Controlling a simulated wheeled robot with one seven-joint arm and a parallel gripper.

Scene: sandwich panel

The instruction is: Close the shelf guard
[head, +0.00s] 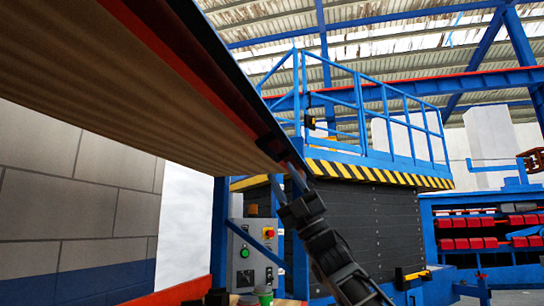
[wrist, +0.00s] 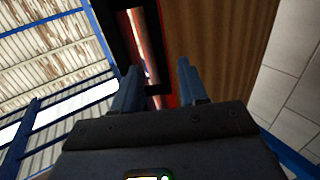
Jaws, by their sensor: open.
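A large brown wood-grained panel (head: 130,100) with a red and black edge, which looks like the shelf guard, fills the upper left of the head view. It is raised and tilted, sloping down to the right. My gripper (head: 288,172) is at its lower right corner. In the wrist view, the brown underside (wrist: 215,50) and dark edge frame lie beyond my fingers. My gripper (wrist: 158,80) is open there, its two fingers apart with the edge behind the gap. I cannot tell whether the fingers touch it. The panel's far side is hidden.
A grey control box (head: 245,252) with a red and a green button stands below the panel. A green cup (head: 264,292) is near it. A blue-railed platform (head: 380,172) with a striped edge rises behind. Red bins (head: 475,242) are at right; a block wall (head: 60,210) is at left.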

